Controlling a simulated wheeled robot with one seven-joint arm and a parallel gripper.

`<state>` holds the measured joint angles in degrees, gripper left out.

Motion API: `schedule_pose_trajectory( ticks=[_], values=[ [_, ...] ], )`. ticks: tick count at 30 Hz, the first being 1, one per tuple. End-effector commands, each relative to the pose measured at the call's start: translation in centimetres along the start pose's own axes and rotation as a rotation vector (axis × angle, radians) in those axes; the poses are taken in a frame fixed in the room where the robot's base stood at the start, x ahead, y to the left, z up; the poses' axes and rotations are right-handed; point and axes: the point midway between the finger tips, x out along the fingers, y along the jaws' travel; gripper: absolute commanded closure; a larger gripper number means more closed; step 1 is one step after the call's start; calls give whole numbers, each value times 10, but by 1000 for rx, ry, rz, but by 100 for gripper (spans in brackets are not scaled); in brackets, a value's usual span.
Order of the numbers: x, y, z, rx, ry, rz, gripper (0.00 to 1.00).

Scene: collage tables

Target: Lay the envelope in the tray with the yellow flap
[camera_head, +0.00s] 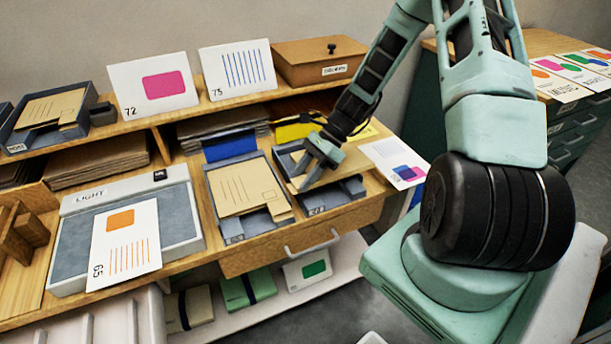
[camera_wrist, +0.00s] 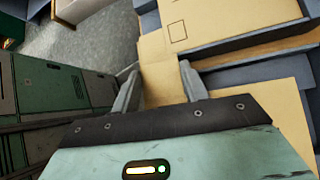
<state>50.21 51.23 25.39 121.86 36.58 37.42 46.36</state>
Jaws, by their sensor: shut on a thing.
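The tray with the yellow flap (camera_head: 299,131) stands at the right of the shelf desk; its dark rim (camera_head: 352,188) shows in the head view. My gripper (camera_head: 316,170) is over this tray, fingers pointing down. I cannot tell whether the envelope touches the tray floor.
A tray with a blue flap (camera_head: 230,146) holds tan envelopes (camera_head: 246,188) just to the left. A light table (camera_head: 181,211) with a card (camera_head: 124,245) is further left. A card with purple marks (camera_head: 397,163) lies right of the yellow-flap tray. A wooden box (camera_head: 318,60) stands on the upper shelf.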

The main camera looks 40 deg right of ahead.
Motion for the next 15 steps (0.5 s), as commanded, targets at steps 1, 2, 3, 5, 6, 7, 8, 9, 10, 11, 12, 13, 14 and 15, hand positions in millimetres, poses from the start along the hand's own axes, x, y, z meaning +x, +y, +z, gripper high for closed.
schedule_pose_trajectory(
  ticks=[1,2,3,5,6,7,8,9,10,11,12,13,14,15],
  values=[
    [0,0,0,1,-1,1,81],
    [0,0,0,1,-1,1,81],
    [0,0,0,1,-1,1,81],
    [0,0,0,1,-1,1,81],
    [0,0,0,1,-1,1,53],
    [0,0,0,1,-1,1,45],
    [0,0,0,1,-1,1,37],
    [0,0,0,1,-1,1,31],
    [0,0,0,1,-1,1,31],
    [0,0,0,1,-1,1,31],
    [0,0,0,1,-1,1,31],
    [0,0,0,1,-1,1,31],
    [0,0,0,1,-1,1,31],
    [0,0,0,1,-1,1,31]
  ],
)
